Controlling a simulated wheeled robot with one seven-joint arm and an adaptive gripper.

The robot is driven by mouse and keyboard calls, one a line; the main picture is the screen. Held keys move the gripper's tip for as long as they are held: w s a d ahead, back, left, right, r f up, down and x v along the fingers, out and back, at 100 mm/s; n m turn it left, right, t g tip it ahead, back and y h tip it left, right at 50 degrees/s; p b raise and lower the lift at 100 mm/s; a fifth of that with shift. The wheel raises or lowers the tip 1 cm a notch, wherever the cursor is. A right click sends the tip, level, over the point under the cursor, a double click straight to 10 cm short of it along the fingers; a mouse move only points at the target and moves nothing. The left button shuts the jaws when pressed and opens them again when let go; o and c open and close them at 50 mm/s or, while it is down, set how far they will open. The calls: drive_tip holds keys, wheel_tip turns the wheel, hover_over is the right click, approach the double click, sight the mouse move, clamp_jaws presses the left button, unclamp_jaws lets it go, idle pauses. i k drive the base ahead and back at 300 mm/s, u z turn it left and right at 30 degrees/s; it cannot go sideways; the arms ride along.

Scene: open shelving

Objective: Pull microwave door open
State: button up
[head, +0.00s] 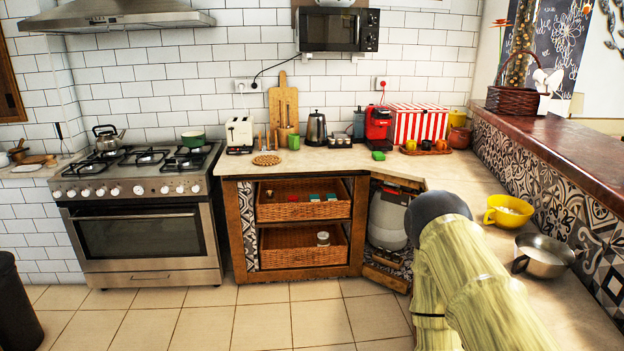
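The black microwave (338,29) is mounted high on the white tiled wall, above the back counter. Its dark door looks closed, and a control panel with knobs is on its right side. Part of my arm shows at the lower right, in pale yellow-green with a dark rounded joint. It is well below and to the right of the microwave and apart from it. My gripper is not visible in the head view.
Below the microwave, the back counter (330,160) holds a kettle (316,128), a toaster (240,134), a red coffee machine (378,127) and a striped box (417,124). A yellow pot (508,211) and a metal pan (543,255) sit right of my arm.

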sight(321, 29)
drive_tip(key=i, duration=3)
drive_tip(key=z, duration=1.3)
drive_tip(key=i, duration=0.45)
drive_tip(key=u, duration=0.8)
